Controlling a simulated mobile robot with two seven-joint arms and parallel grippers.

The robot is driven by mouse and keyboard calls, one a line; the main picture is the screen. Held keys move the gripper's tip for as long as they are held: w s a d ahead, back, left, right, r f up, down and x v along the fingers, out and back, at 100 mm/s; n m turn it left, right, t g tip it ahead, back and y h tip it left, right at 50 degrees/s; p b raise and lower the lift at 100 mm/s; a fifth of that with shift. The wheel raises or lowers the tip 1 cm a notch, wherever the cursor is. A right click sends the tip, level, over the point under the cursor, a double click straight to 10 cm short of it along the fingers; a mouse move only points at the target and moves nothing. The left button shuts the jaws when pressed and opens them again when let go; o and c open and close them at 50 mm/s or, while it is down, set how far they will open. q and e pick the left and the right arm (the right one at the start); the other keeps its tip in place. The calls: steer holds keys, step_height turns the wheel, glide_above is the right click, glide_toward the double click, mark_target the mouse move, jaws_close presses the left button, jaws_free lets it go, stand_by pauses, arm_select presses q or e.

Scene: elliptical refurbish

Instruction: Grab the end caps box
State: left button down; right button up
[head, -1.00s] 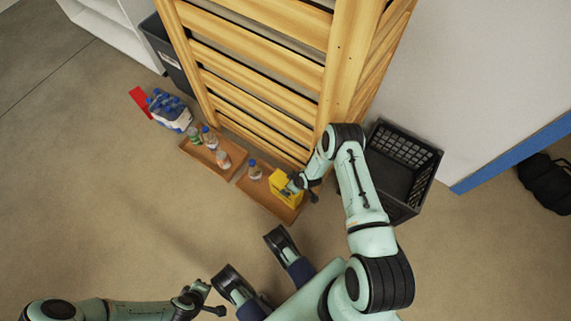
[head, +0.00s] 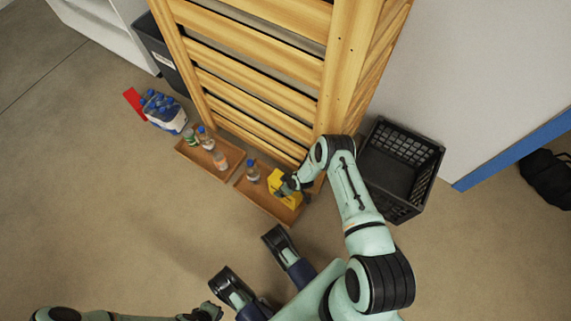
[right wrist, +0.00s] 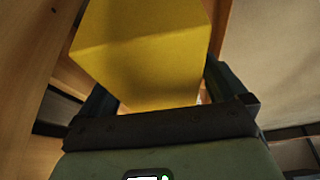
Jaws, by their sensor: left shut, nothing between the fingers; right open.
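The yellow box, which I take as the end caps box (head: 286,188), stands in the right-hand brown tray (head: 262,205) at the foot of the wooden rack. My right gripper (head: 284,186) is at this box, its jaws open. In the right wrist view the yellow box (right wrist: 145,50) fills the space between the two dark fingers (right wrist: 155,92); whether they touch it I cannot tell. No label is readable. My left gripper (head: 208,312) is shut and empty, low at the picture's bottom edge, far from the box.
A bottle (head: 253,171) shares the tray. Another tray (head: 188,152) with several bottles sits to its left, and a blue-capped bottle pack (head: 164,112) beyond. The wooden rack (head: 262,75) rises behind; a black crate (head: 400,170) stands right.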

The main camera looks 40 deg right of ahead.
steer(key=shift+f+b, duration=0.25)
steer(key=shift+b, duration=0.15)
steer(key=c, duration=1.8)
steer(key=shift+r, duration=0.1)
